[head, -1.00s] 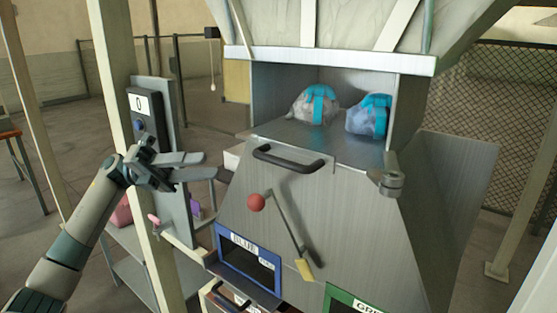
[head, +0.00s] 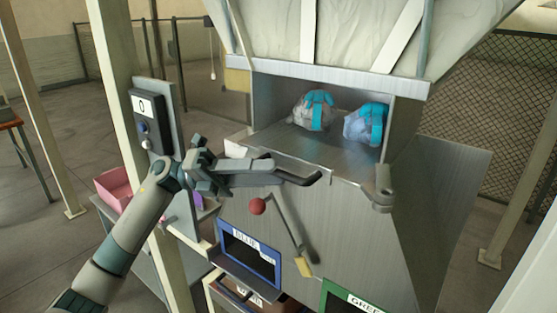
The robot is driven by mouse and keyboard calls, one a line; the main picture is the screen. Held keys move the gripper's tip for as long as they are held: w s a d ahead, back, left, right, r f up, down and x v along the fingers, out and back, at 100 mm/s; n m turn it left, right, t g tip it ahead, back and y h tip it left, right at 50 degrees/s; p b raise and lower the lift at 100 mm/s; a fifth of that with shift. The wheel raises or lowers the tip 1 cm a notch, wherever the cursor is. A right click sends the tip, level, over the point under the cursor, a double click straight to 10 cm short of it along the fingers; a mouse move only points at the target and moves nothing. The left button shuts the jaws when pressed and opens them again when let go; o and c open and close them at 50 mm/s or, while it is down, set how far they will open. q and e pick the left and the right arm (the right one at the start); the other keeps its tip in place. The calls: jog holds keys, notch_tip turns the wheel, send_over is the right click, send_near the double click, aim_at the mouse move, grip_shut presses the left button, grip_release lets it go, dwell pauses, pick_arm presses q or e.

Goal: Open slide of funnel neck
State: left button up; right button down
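The grey metal funnel neck (head: 405,110) has an open front bay under the white hopper. Two bags with blue straps, one left (head: 313,112) and one right (head: 364,125), lie inside on its metal floor. A sloped metal front panel (head: 350,220) below the bay has a black bar handle (head: 303,178) near its top edge. My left gripper (head: 278,172) reaches in from the left, its fingers overlapping the middle of the handle. Whether they are closed on the bar cannot be told. My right gripper is not in view.
Blue-framed (head: 250,253) and green-framed (head: 345,300) openings are lower down. A post with a counter box reading 0 (head: 142,106) stands at left. A pink bin (head: 115,188) sits behind it.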

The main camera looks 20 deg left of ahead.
aim_at(279, 173)
pick_arm(q)
jog(key=shift+p+x, duration=0.5)
jog(key=shift+x, duration=1.05)
jog(key=shift+c, duration=0.7)
grip_shut()
